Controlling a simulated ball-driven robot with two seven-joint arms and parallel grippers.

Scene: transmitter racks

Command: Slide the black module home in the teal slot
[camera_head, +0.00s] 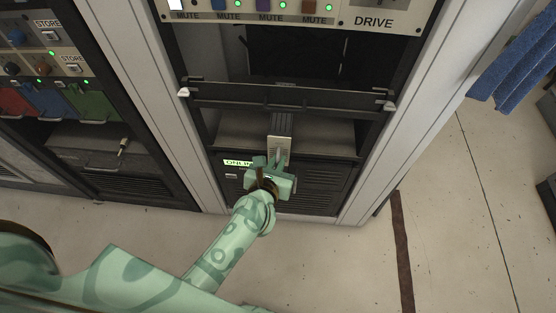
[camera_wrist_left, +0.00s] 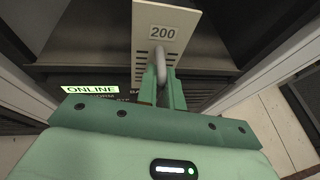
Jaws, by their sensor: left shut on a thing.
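My left gripper (camera_head: 274,164) is shut on the grey handle of a module with a pale faceplate (camera_head: 279,146). In the left wrist view the gripper (camera_wrist_left: 162,92) closes on the handle, and the faceplate (camera_wrist_left: 165,32) reads "200". The module's dark body (camera_head: 284,122) stretches behind the faceplate into the open bay of the middle rack. The faceplate stands out in front of the bay. I see no teal marking on a slot. My right gripper is not in view.
A dark crossbar (camera_head: 290,97) with pale end clips spans the rack above the bay. A lit "ONLINE" sign (camera_head: 238,162) is left of the gripper; it also shows in the left wrist view (camera_wrist_left: 90,89). Pale rack posts flank the bay. Blue cloth (camera_head: 510,65) hangs at right.

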